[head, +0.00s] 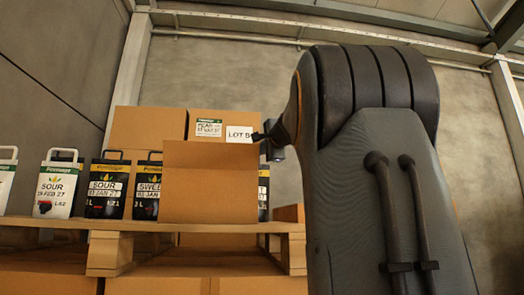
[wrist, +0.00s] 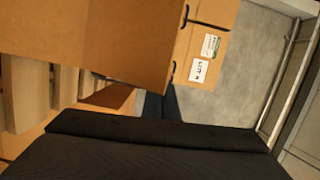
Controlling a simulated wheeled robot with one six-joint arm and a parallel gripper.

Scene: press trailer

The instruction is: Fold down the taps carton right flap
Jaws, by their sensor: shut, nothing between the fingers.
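Brown cartons with white labels (head: 209,128) stand behind the panel. Several labelled drink boxes (head: 58,188) line a wooden pallet (head: 110,252) at left, with more cartons (head: 258,286) below. My arm covers the right. Bare wall (head: 225,75) lies behind.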

